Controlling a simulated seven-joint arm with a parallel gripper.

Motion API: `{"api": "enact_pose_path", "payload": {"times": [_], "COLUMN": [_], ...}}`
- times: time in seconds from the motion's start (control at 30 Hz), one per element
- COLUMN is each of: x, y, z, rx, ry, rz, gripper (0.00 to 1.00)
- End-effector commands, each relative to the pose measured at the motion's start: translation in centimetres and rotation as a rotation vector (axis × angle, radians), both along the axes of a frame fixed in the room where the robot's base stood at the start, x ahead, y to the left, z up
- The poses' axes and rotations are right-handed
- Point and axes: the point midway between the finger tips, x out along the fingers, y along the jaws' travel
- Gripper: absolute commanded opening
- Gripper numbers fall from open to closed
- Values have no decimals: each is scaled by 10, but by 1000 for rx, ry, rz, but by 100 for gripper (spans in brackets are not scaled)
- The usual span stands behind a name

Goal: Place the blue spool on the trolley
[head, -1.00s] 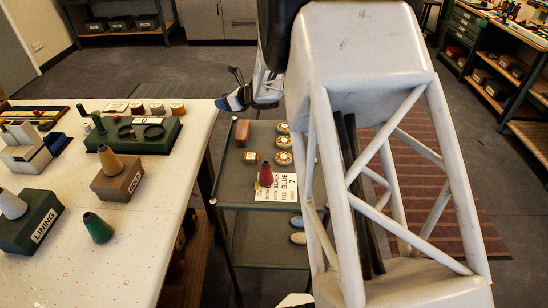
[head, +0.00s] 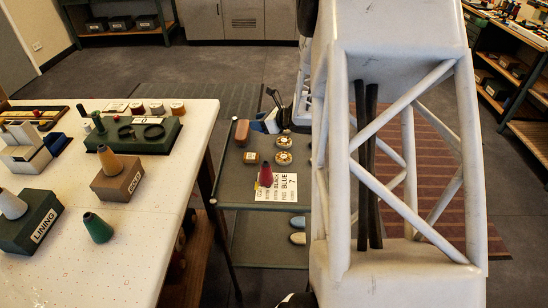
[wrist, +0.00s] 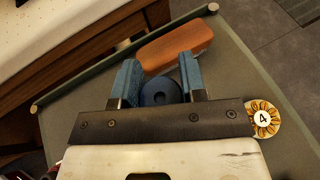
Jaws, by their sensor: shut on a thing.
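The blue spool (wrist: 159,92) shows end-on in the wrist view, with a dark hole in its middle. My gripper (wrist: 160,82), with blue-padded fingers, is shut on it, one finger on each side. The trolley (head: 238,191) has a green top beside the white table; its top also fills much of the wrist view (wrist: 85,101). In the head view my gripper (head: 266,122) is over the trolley's far part, partly hidden by my arm. I cannot tell whether the spool touches the trolley top.
On the trolley, a brown case (wrist: 175,47) lies just beyond the spool and a round tin marked 4 (wrist: 263,118) to its right. A red cone (head: 266,175) stands near a white BLACK/BLUE card (head: 282,188). The white table (head: 95,240) holds several cones and boxes.

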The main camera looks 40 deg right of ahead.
Motion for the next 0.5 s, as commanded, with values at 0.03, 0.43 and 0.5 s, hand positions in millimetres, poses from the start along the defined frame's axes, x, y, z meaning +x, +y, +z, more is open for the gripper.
{"api": "enact_pose_path", "payload": {"times": [0.03,0.43,0.5], "x": [0,0,0], "y": [0,0,0], "z": [0,-23,-31], "rx": [0,1,1], "ry": [0,2,1], "rz": [0,-1,1], "gripper": [17,17,17]}}
